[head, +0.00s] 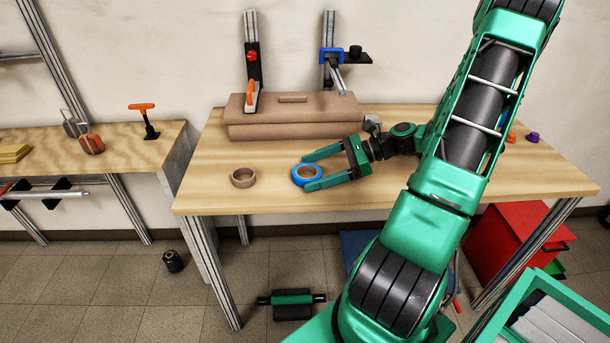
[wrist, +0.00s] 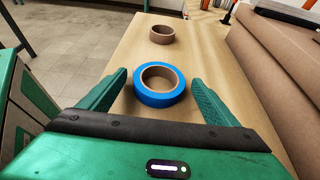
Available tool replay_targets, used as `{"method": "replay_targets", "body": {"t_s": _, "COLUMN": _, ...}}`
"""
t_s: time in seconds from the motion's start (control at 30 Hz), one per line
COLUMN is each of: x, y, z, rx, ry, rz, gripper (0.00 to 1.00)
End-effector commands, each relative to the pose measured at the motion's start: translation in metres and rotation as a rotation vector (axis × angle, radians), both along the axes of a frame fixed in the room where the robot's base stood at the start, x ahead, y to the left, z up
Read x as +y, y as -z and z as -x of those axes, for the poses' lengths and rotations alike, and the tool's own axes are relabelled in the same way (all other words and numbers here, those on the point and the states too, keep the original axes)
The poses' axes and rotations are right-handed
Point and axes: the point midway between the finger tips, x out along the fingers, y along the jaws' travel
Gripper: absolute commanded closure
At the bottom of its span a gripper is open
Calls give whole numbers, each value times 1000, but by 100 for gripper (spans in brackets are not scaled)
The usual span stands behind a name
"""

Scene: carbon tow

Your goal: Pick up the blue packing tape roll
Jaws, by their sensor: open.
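The blue packing tape roll (head: 296,176) lies flat on the wooden table (head: 222,200), near its front edge. It shows a brown inner core. My gripper (head: 307,170) is open, its green fingers reaching left toward the roll at table height. In the wrist view the blue roll (wrist: 160,101) sits between the two fingertips of my gripper (wrist: 160,86), with a gap on either side. The fingers do not look closed on it. In the head view the fingers overlap the right side of the roll.
A brown tape roll (head: 243,178) lies to the left of the blue one. A long cardboard box (head: 290,131) stands behind, along the back of the table. A red cabinet (head: 506,240) is under the right end. The table's front left part is clear.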

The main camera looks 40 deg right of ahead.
Motion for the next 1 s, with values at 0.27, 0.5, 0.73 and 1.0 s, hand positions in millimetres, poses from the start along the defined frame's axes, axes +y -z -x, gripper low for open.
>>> {"method": "replay_targets", "body": {"t_s": 0.27, "x": 3, "y": 2, "z": -2, "rx": 0, "ry": 1, "rz": 1, "gripper": 17}}
{"method": "replay_targets", "body": {"t_s": 0.5, "x": 3, "y": 2, "z": -2, "rx": 0, "ry": 1, "rz": 1, "gripper": 61}}
{"method": "replay_targets", "body": {"t_s": 0.73, "x": 3, "y": 2, "z": -2, "rx": 0, "ry": 1, "rz": 1, "gripper": 61}}
{"method": "replay_targets", "body": {"t_s": 1.0, "x": 3, "y": -9, "z": -2, "rx": -1, "ry": 1, "rz": 3, "gripper": 61}}
